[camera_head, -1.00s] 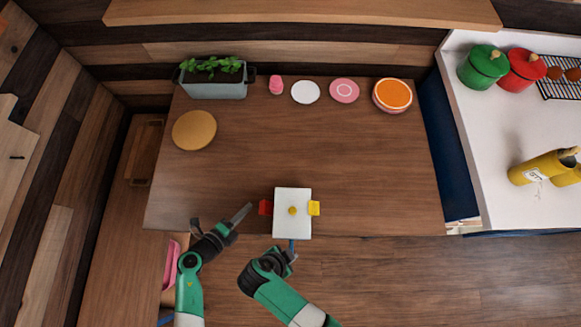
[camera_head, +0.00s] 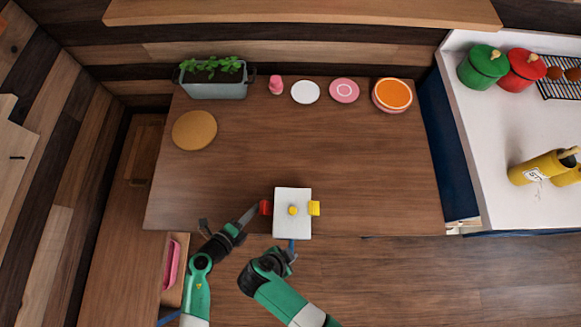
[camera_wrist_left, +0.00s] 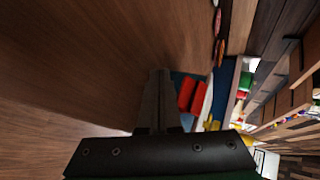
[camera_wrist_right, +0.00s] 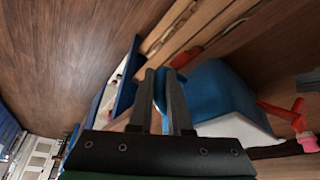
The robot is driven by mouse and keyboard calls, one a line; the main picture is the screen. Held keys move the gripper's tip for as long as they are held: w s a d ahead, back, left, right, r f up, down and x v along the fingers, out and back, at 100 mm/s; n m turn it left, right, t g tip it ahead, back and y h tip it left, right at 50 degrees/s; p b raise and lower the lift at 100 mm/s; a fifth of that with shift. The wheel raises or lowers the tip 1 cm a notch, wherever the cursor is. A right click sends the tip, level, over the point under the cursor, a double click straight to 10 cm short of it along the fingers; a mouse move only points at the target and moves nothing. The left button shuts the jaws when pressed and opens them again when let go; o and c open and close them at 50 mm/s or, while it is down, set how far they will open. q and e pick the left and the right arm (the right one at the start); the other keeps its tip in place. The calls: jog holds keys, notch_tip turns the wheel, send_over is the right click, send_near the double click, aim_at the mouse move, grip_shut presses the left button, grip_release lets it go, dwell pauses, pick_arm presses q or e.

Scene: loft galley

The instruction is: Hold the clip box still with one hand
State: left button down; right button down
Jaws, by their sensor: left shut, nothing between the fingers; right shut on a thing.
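The clip box (camera_head: 292,222) is white with a yellow knob on top and stands at the table's front edge. A red clip (camera_head: 265,207) sits on its left side and a yellow clip (camera_head: 315,208) on its right. My left gripper (camera_head: 253,211) is shut and empty, its tip close beside the red clip; whether they touch is unclear. The left wrist view shows the red clip (camera_wrist_left: 190,95) just right of the closed fingers (camera_wrist_left: 158,90). My right gripper (camera_head: 291,254) is shut on a blue part (camera_wrist_right: 162,90) at the box's front, largely hidden between the fingers.
The middle of the wooden table (camera_head: 300,140) is clear. A planter (camera_head: 214,87), a round tan board (camera_head: 194,130), a pink cup (camera_head: 276,85) and several round plates or mats line the back. A white counter (camera_head: 490,130) with pots and yellow canisters stands at the right.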

aim_at(260, 214)
pick_arm(q)
jog(key=shift+d, duration=1.45)
jog(key=shift+d+r, duration=0.2)
jog(key=shift+r, duration=0.3)
jog(key=shift+d+r, duration=0.2)
jog(key=shift+r, duration=0.25)
jog(key=shift+a, duration=2.05)
notch_tip(260, 214, up, 10)
dwell(0.6)
pick_arm(e)
jog(key=c, duration=0.8)
grip_release()
